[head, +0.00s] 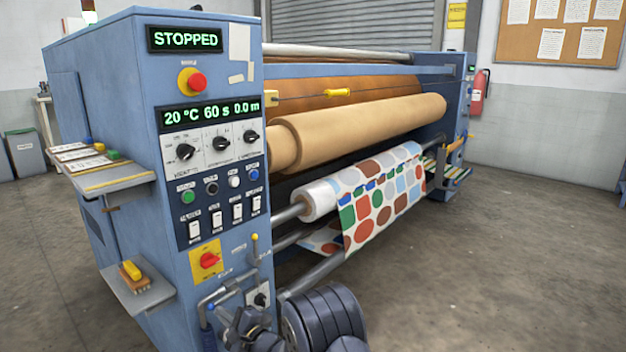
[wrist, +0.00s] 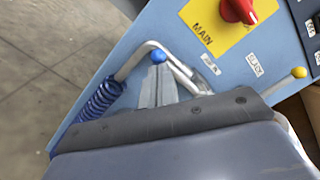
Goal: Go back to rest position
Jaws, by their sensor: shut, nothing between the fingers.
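My gripper (wrist: 158,78) shows in the wrist view as narrow grey fingers, shut with nothing between them. It is close to the blue side panel of the calender press (head: 100,95), at a bent metal bar (wrist: 140,58). A blue knob (wrist: 158,56) shows right at the fingertips; I cannot tell whether they touch it. In the head view my dark arm is at the bottom centre, low in front of the press's control panel, and the fingers are hard to make out there. The upper display (head: 185,39) reads STOPPED; the lower one reads 20 °C, 60 s, 0.0 m.
A red MAIN switch (wrist: 238,10) on a yellow plate and a yellow-tipped lever (wrist: 298,73) are near my gripper. A blue coil (wrist: 97,100) hangs at left. A low shelf (head: 138,292) juts out left of the panel. Floor at the right (head: 520,260) is clear.

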